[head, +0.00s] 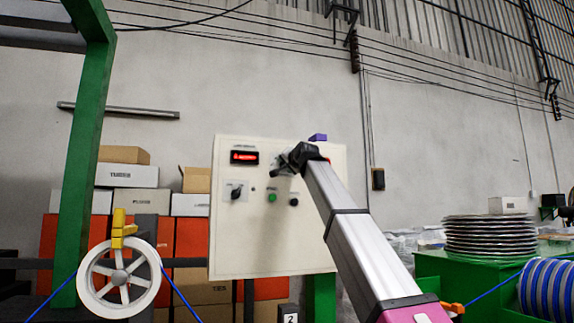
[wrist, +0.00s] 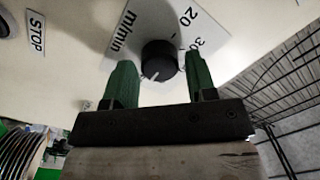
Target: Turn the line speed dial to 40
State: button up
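The line speed dial is a round black knob (wrist: 160,58) on a white plate, in the upper middle of the wrist view. Printed "m/min", "20" and "30" show around it. A pale pointer mark shows on the knob's lower left edge; the number it meets is hidden or out of view. My gripper (wrist: 160,75) is open, its two green fingers on either side of the knob with a gap on each side. In the head view my gripper (head: 296,158) is at the upper right of the white control panel (head: 240,250) and hides the dial. The red display (head: 244,157) is lit but unreadable.
The panel also bears a black selector (head: 236,190), a green button (head: 272,197) and a black button (head: 293,202). A "STOP" label (wrist: 37,33) shows in the wrist view. A white wheel (head: 119,278) stands left; stacked plates (head: 490,237) stand right.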

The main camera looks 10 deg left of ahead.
jog(key=c, duration=0.6)
jog(key=shift+o, duration=0.2)
jog(key=shift+n, duration=0.3)
jog(key=shift+s+a+n+h, duration=0.15)
jog(key=shift+n+h, duration=0.15)
jog(key=shift+n, duration=3.8)
jog(key=shift+a+n+h, duration=0.1)
jog(key=shift+n+h, duration=0.2)
jog(key=shift+n, duration=3.8)
